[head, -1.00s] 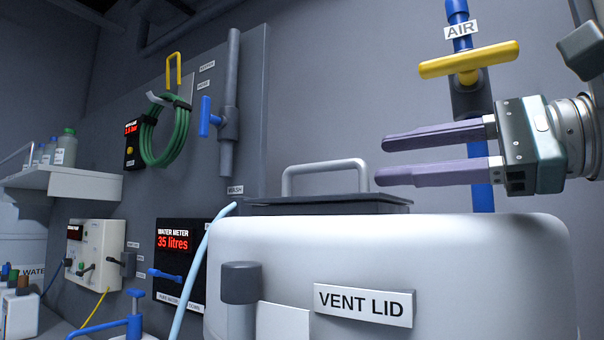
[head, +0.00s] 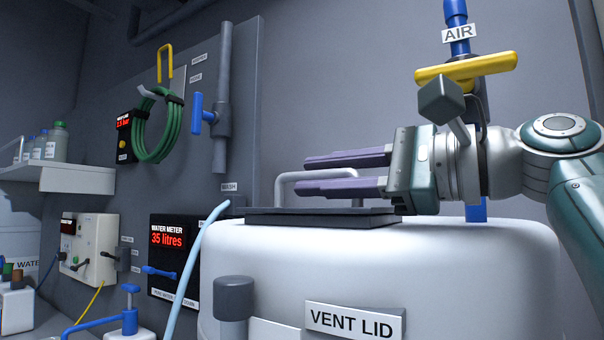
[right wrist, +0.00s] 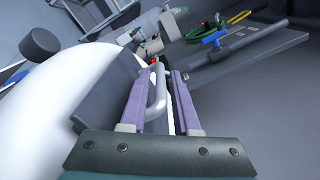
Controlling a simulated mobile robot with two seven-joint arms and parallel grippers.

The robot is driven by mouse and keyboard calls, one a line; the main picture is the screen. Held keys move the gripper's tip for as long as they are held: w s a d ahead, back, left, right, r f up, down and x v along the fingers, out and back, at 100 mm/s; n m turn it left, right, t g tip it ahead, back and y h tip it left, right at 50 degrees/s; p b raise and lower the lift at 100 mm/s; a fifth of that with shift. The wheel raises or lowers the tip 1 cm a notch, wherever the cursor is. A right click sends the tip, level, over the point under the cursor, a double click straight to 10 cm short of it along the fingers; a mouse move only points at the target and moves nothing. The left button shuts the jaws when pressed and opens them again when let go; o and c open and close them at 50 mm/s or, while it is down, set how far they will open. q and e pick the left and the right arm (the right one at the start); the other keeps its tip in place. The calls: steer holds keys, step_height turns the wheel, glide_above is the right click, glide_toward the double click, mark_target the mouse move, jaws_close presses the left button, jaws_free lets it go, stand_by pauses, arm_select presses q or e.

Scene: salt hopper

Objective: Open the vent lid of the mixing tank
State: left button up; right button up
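The white mixing tank (head: 300,262) fills the lower middle of the head view, with a "VENT LID" sign (head: 353,321) on its front. The dark flat vent lid (head: 325,219) lies shut on its top. A light grey bar handle (head: 285,189) stands up from the lid. My right gripper (head: 302,174) reaches in from the right over the lid, its two purple fingers apart at the handle. In the right wrist view the handle (right wrist: 157,98) lies between the open fingers, nearer the left one. My left gripper is not in view.
A blue air pipe with a yellow valve handle (head: 465,67) stands behind my right arm. A pale blue hose (head: 192,270) runs along the tank's left side. The wall panel at left carries a water meter (head: 172,238) reading 35 litres and a green coiled hose (head: 157,128).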

jaws_close()
stand_by(1.1)
